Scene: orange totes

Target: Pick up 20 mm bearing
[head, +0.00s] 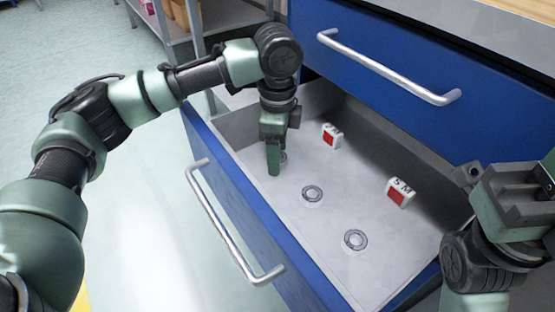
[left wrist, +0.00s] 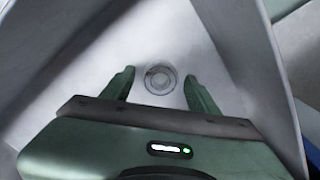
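In the left wrist view a ring-shaped bearing (left wrist: 160,79) lies flat on the drawer floor, between and just beyond the two fingertips of my open left gripper (left wrist: 158,85). In the head view my left gripper (head: 274,168) points down into the far left part of the open drawer and mostly hides this bearing (head: 283,157). Two more bearings lie flat in the drawer, one in the middle (head: 312,193) and one nearer the front right (head: 355,240). I cannot read their sizes. My right gripper (head: 515,195) is at the right edge, away from the bearings; its fingers are unclear.
The open blue drawer (head: 240,190) has grey walls close around my left gripper. Two red-and-white blocks (head: 331,136) (head: 399,192) stand along its back side. A closed drawer with a handle (head: 385,68) is above. A shelf (head: 225,17) with boxes stands behind.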

